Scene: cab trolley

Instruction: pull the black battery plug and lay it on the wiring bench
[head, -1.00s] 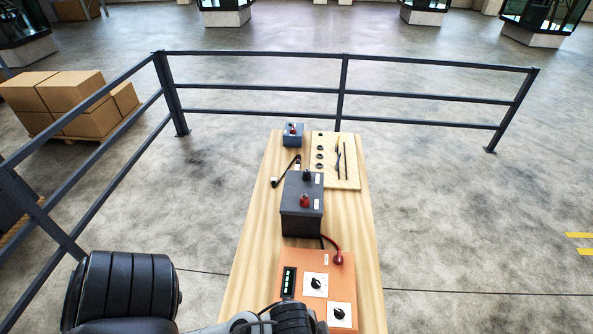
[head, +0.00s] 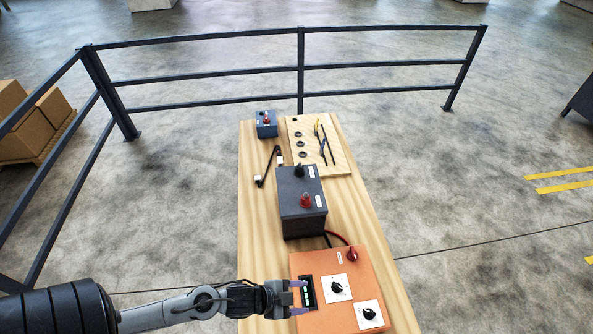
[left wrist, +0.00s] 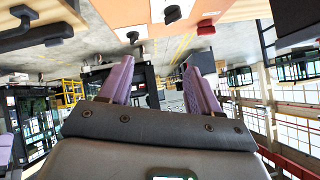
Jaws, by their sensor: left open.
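The black battery plug (head: 299,170) sits on top of the dark grey battery (head: 290,225), behind a red plug (head: 306,200). The battery stands on the long wooden wiring bench (head: 255,220). My left gripper (head: 299,297) has purple fingertips and is open and empty. It is at the left side of the orange box, beside its display, nearer me than the battery and apart from the black plug. Its open fingers also show in the left wrist view (left wrist: 160,85). My right gripper is not in view.
The orange box (head: 320,262) carries knobs and a red plug (head: 351,253) with a red cable. A blue-grey box (head: 266,124), a black lead (head: 268,168) and a pale board (head: 340,160) with tools lie at the far end. Railings (head: 300,70) stand beyond.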

